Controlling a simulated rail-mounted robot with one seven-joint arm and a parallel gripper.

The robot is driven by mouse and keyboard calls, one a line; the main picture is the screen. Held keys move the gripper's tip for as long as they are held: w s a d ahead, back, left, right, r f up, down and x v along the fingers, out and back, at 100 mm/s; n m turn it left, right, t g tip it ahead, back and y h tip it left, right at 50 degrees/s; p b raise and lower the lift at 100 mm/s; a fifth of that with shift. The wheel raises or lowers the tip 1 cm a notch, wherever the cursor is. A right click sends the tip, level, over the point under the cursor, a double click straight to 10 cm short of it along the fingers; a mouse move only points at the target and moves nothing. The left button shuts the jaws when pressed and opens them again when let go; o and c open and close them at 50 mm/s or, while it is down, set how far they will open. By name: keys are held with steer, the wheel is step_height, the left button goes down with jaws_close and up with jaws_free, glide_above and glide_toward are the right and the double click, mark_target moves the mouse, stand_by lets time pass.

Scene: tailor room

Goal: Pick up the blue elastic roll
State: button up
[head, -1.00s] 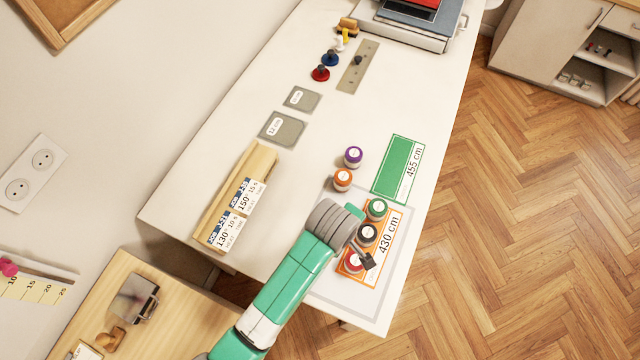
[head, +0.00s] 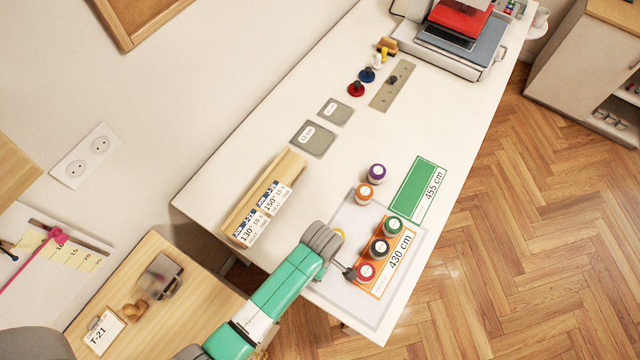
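I cannot make out a blue elastic roll in the head view. Green (head: 393,226), dark (head: 380,248) and red (head: 366,272) rolls stand in a line on the orange card marked 430 cm (head: 401,247). Purple (head: 376,174) and orange (head: 364,194) rolls stand behind them, beside the green card marked 455 cm (head: 418,190). My gripper (head: 350,273) is just left of the red roll; whether they touch is unclear. Its fingers are small and partly hidden by my wrist, so their opening is unclear. A yellow edge (head: 341,234) shows beside my wrist.
A wooden rack with labelled cards (head: 262,205) lies at the table's left edge. Grey plates (head: 312,138), red (head: 356,89) and blue (head: 367,75) knobs and a press (head: 450,45) are farther back. The white table (head: 330,180) is clear in its middle.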

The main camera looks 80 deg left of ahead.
steer(key=shift+f, duration=0.55)
steer(key=c, duration=1.1)
steer(key=shift+o, duration=0.2)
steer(key=shift+r, duration=0.1)
step_height(320, 180, up, 4)
steer(key=shift+f, duration=0.15)
steer(key=s+d+r, duration=0.1)
steer(key=s+d, duration=0.9)
steer(key=d, duration=0.1)
steer(key=shift+s+d, duration=0.25)
steer(key=shift+d, duration=0.15)
